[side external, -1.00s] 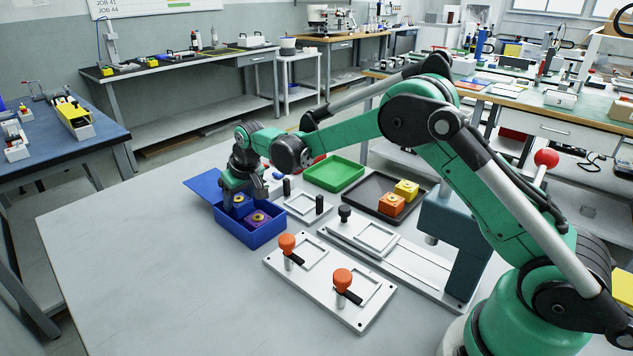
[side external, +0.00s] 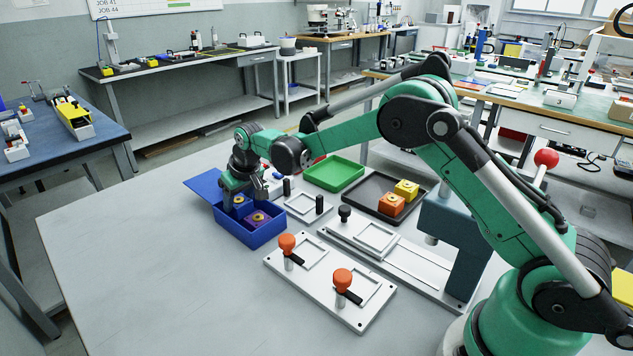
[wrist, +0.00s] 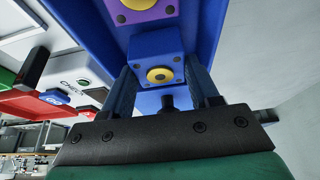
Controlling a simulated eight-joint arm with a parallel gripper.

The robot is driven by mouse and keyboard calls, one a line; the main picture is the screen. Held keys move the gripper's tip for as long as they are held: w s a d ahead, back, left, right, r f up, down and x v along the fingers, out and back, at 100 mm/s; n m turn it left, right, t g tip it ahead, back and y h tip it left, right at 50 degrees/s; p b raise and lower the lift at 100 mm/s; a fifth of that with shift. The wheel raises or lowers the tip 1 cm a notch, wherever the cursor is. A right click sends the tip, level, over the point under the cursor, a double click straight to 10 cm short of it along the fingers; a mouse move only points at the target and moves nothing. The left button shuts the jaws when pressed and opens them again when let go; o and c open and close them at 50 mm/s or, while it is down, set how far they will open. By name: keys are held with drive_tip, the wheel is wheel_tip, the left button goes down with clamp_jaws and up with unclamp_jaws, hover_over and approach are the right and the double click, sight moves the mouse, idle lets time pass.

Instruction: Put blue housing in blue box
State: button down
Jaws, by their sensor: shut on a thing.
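The blue box (side external: 248,236) stands on the table with its lid open to the left. My gripper (wrist: 168,82) is shut on the blue housing (wrist: 145,45), a blue block with a yellow round centre, which lies between its two fingers. In the side view the blue housing (side external: 239,201) is low inside the box, partly hidden by my gripper. A purple housing (wrist: 140,8) with a yellow centre is also in the box, close to the blue one; it shows in the side view too (side external: 256,219). Whether the blue housing touches the box floor cannot be told.
A green tray (side external: 334,188) and a black tray (side external: 372,210) with an orange housing (side external: 391,204) and a yellow housing (side external: 406,189) stand to the right. A fixture plate with orange-knobbed clamps (side external: 325,300) lies in front. The table's left front is clear.

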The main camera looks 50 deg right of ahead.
sight(240, 200)
drive_tip(key=shift+f, duration=0.6)
idle(0.6)
drive_tip(key=shift+c, duration=0.7)
unclamp_jaws()
drive_tip(key=shift+c, duration=1)
drive_tip(key=shift+o, duration=0.7)
drive_tip(key=shift+r, duration=4)
drive_tip(key=shift+r, duration=0.1)
